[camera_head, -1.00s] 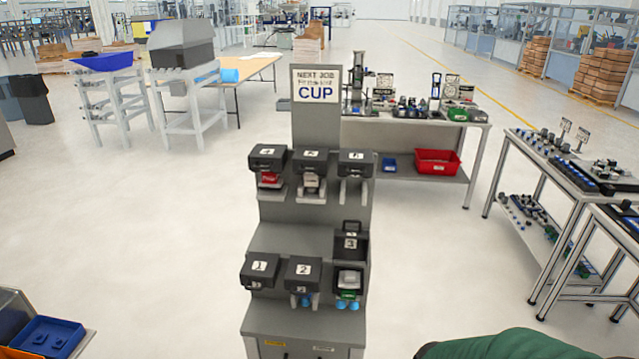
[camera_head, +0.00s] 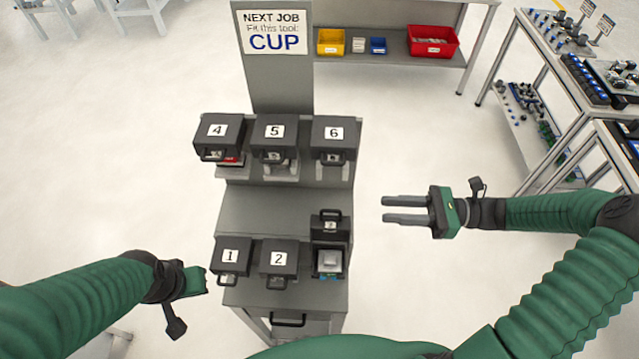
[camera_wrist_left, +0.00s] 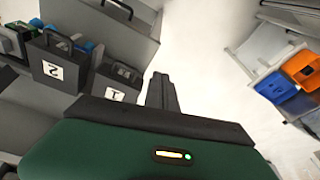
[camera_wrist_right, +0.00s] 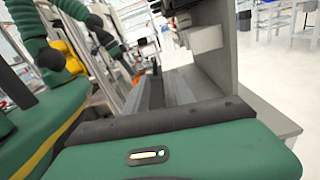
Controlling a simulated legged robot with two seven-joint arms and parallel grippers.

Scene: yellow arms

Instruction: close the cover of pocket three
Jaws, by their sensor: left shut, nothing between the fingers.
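Pocket three is at the right end of the lower row on the grey stand. Its dark cover (camera_head: 330,229) is raised upright, with the number and a handle showing. Below it the pocket's light, boxy contents (camera_head: 329,262) are exposed. My right gripper (camera_head: 384,209) is open and empty, to the right of the cover and apart from it, fingers pointing left. My left gripper is shut and empty near the front left of the stand; its fingers show together in the left wrist view (camera_wrist_left: 160,92). In the head view its fingers are hard to make out.
Pockets one (camera_head: 230,256) and two (camera_head: 278,258) have lowered covers beside pocket three. Pockets four (camera_head: 218,131), five (camera_head: 274,132) and six (camera_head: 333,132) form the upper row, also covered. A sign (camera_head: 272,33) stands behind. Benches (camera_head: 570,60) are at right; floor between is clear.

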